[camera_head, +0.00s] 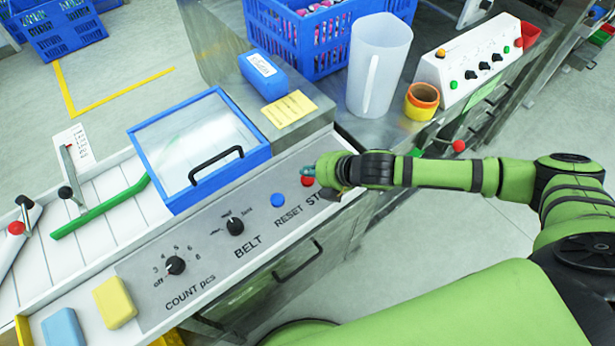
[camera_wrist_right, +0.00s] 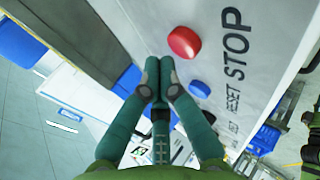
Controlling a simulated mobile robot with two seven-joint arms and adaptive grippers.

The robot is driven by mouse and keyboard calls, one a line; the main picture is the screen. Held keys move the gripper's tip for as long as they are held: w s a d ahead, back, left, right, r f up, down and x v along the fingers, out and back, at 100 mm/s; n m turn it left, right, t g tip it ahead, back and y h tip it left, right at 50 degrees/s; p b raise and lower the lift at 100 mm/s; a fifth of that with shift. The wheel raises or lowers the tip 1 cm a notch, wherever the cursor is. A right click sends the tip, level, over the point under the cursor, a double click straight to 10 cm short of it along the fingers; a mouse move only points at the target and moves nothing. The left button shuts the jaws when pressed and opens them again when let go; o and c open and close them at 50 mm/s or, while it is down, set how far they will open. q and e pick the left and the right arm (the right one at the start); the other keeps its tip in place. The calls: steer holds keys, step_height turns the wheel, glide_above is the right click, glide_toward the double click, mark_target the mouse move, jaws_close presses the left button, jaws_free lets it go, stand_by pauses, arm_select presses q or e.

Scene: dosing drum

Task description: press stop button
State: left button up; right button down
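The red STOP button (camera_head: 308,181) sits on the grey control panel (camera_head: 195,287), beside the blue RESET button (camera_head: 278,200). My right gripper (camera_head: 309,171) is at the STOP button and overlaps its upper edge in the head view. In the right wrist view, the red button (camera_wrist_right: 184,42) lies just beyond and right of the right gripper's fingertips (camera_wrist_right: 160,68), which are together with nothing between them. A small gap shows there; contact cannot be told. The blue button (camera_wrist_right: 199,89) is to the right of the fingers. My left gripper is not in view.
The panel also has BELT (camera_head: 235,226) and COUNT (camera_head: 175,265) knobs. A blue-framed clear lid (camera_head: 200,148) is behind it. A clear jug (camera_head: 378,65), tape rolls (camera_head: 421,101) and a white control box (camera_head: 472,60) stand at the back right.

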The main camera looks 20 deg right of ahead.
mark_target(310, 181)
steer(key=shift+f, duration=0.45)
steer(key=shift+f, duration=0.5)
stand_by(0.9)
steer(key=shift+r+p, duration=0.9)
steer(key=shift+p, duration=0.05)
step_height(310, 181, up, 5)
steer(key=p, duration=0.5)
steer(key=shift+r+p, duration=0.1)
steer(key=shift+p, duration=0.2)
